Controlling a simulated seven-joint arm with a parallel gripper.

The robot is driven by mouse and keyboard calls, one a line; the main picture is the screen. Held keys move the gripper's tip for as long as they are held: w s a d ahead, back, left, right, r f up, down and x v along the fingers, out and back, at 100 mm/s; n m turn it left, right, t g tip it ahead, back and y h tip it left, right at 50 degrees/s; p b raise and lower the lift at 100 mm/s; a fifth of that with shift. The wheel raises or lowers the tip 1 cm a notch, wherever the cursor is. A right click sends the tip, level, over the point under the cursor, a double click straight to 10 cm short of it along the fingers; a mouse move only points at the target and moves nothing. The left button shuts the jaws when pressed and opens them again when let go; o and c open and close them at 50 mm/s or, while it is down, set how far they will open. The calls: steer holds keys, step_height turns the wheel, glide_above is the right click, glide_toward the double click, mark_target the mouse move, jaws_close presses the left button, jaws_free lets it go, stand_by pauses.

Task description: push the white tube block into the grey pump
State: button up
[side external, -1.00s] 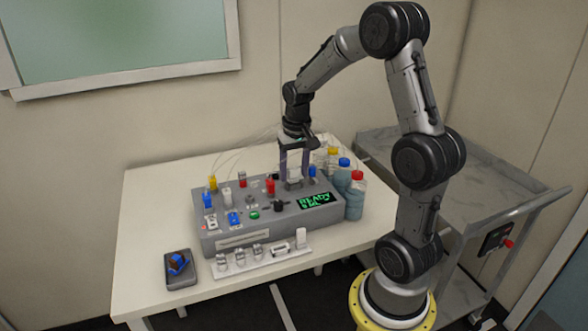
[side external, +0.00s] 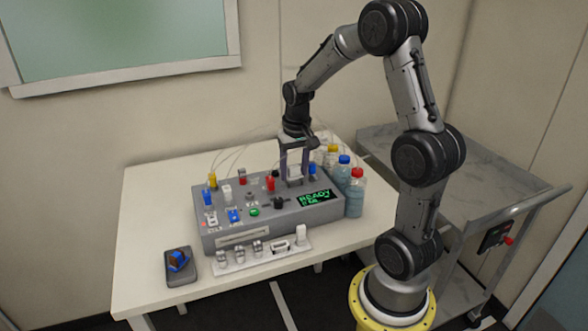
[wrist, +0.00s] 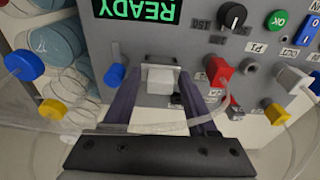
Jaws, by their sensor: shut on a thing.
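The white tube block (wrist: 160,83) is between the two fingers of my gripper (wrist: 161,76) in the wrist view. My gripper is shut on it. The grey pump (wrist: 160,67) shows as a small grey fitting on the console face, right at the far end of the block. The block appears to be at the pump's mouth; I cannot tell how deep it sits. In the side view my gripper (side external: 294,180) points down at the console's back right part, and its fingers largely hide the block and pump.
The grey console (side external: 270,224) carries a green READY screen (side external: 319,198), a black knob (wrist: 232,15), and red, blue and yellow plugs. A blue plug (wrist: 115,76) and a red plug (wrist: 218,70) flank the fingers. Thin clear tubes loop around. Capped bottles (side external: 355,196) stand close on the right.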

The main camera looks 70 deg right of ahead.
mark_target(296, 188)
steer(key=shift+f, duration=0.5)
steer(key=o, duration=1.5)
steer(key=shift+c, duration=0.2)
steer(key=shift+r, duration=0.1)
step_height(296, 188, up, 14)
steer(key=s+a, duration=0.1)
steer(key=shift+a+f, duration=0.15)
steer(key=shift+f, duration=0.05)
